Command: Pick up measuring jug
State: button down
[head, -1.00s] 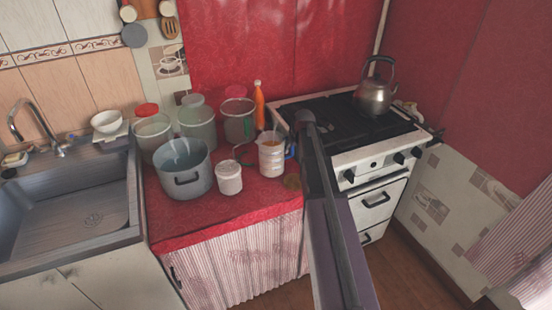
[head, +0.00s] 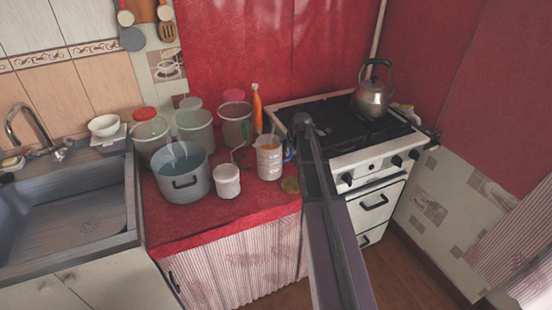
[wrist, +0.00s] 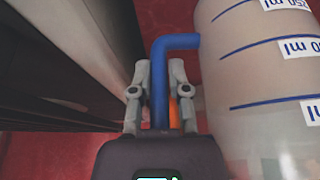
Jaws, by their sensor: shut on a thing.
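The measuring jug (head: 269,160) is a translucent white jug with markings and a blue handle, near the right end of the red counter. In the wrist view the jug (wrist: 262,70) fills the right side, with blue lines and ml labels. My gripper (wrist: 159,85) is shut on the jug's blue handle, one finger on each side of it. In the head view my arm hides most of the gripper and part of the handle. The jug looks upright; I cannot tell whether its base touches the counter.
A stove (head: 350,135) with a kettle (head: 372,95) stands close on the right. A grey pot (head: 183,180), a white canister (head: 227,182), several lidded containers and an orange bottle (head: 257,107) crowd the counter to the left and behind. The sink (head: 70,200) is at far left.

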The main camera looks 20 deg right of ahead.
jog(key=shift+r, duration=0.1)
jog(key=shift+r+p, duration=1.6)
jog(key=shift+p, duration=0.15)
jog(key=s+a+r+p, duration=0.1)
jog(key=s+a, duration=0.2)
jog(key=s, duration=1.2)
jog(key=shift+s+r, duration=0.3)
jog(key=shift+d, duration=0.1)
